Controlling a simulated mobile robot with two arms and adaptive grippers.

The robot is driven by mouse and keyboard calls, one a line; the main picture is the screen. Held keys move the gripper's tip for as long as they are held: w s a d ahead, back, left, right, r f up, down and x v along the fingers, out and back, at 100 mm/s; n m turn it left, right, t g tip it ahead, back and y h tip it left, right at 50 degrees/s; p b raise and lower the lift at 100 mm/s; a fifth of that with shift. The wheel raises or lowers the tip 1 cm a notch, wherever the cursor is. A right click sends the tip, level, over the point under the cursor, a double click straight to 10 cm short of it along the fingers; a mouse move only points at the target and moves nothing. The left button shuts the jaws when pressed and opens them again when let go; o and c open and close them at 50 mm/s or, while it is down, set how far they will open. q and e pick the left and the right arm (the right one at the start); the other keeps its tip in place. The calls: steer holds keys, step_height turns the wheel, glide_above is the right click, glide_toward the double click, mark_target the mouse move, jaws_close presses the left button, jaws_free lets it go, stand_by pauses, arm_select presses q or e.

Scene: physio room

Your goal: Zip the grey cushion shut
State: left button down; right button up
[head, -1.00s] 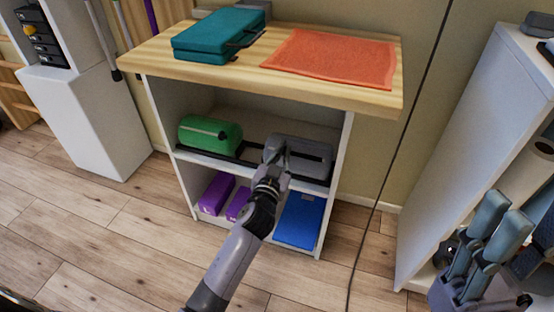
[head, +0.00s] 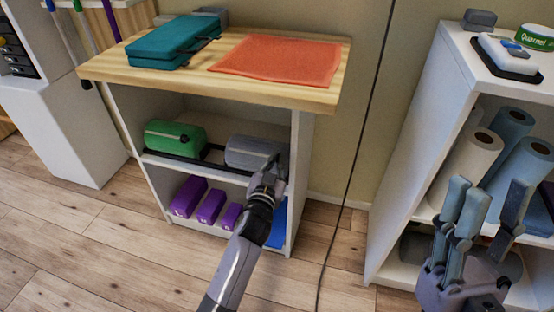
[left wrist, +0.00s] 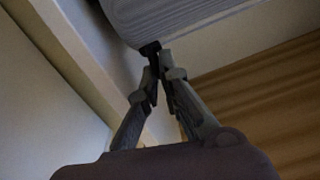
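The grey cushion (head: 250,152) lies on the middle shelf of the wooden-topped unit, at the right. In the left wrist view the cushion (left wrist: 185,15) fills the top. My left gripper (head: 274,172) is at its right end and covers part of that end. In the left wrist view the left gripper (left wrist: 159,60) has its fingertips together on a small dark piece, which looks like the zip pull (left wrist: 150,48), at the cushion's edge. The zip's track cannot be made out. My right gripper (head: 487,200) is open and empty, in front of the white shelf at the right.
A green cushion (head: 175,136) lies left of the grey one. Purple blocks (head: 211,206) and a blue item (head: 278,225) are on the lower shelf. The white shelf (head: 400,150) holds paper rolls (head: 472,158). The floor in front is clear.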

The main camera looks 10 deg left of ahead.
arm_select(q)
steer(key=c, duration=1.8)
jaws_free()
steer(key=shift+s, duration=0.1)
steer(key=s, duration=1.1)
steer(key=shift+s+d, duration=0.15)
steer(key=shift+s, duration=0.25)
